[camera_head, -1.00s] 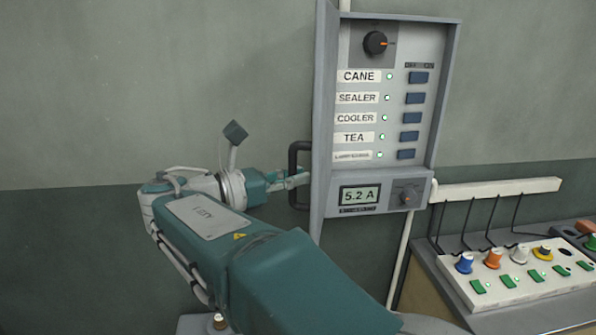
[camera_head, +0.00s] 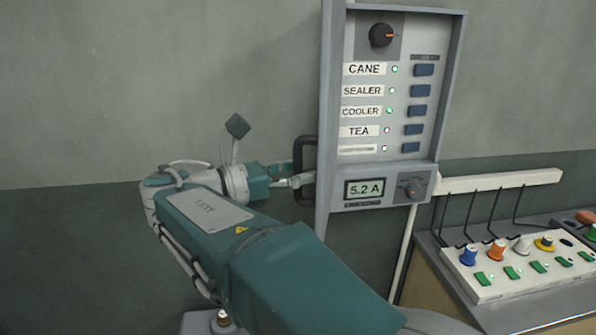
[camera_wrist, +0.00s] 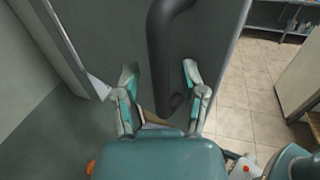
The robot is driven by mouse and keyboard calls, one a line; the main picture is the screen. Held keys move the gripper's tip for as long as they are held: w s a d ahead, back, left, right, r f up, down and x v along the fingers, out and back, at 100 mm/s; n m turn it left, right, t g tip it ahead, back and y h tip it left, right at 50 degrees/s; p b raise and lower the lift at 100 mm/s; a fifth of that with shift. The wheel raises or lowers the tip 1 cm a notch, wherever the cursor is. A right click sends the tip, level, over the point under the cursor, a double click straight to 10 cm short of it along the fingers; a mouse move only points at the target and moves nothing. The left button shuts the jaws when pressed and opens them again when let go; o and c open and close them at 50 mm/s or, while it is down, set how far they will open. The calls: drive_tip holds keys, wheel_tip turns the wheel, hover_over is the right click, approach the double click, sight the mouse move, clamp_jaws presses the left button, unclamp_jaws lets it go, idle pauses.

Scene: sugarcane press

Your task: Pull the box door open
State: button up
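The grey control box hangs on the wall in the head view, with its labelled front panel (camera_head: 390,110) exposed. Its door (camera_head: 329,110) is seen nearly edge-on along the left side, standing out from the box. A black bar handle (camera_head: 305,172) sits on the door's left-facing side. In the wrist view the handle (camera_wrist: 163,60) runs down the grey door face (camera_wrist: 110,35). My gripper (camera_head: 298,181) is at the handle. In the wrist view its fingers (camera_wrist: 160,76) are spread on either side of the bar, with gaps visible; contact cannot be told.
A bench panel with coloured knobs and green switches (camera_head: 520,262) stands at the lower right, with black cables under a white rail (camera_head: 500,180). A pipe (camera_head: 402,250) runs down below the box. The wall left of my arm is clear.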

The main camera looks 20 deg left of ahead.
drive_tip(key=shift+a, duration=0.1)
drive_tip(key=v, duration=0.7)
drive_tip(key=shift+a, duration=0.25)
drive_tip(key=shift+s+d, duration=0.1)
drive_tip(key=shift+s, duration=0.1)
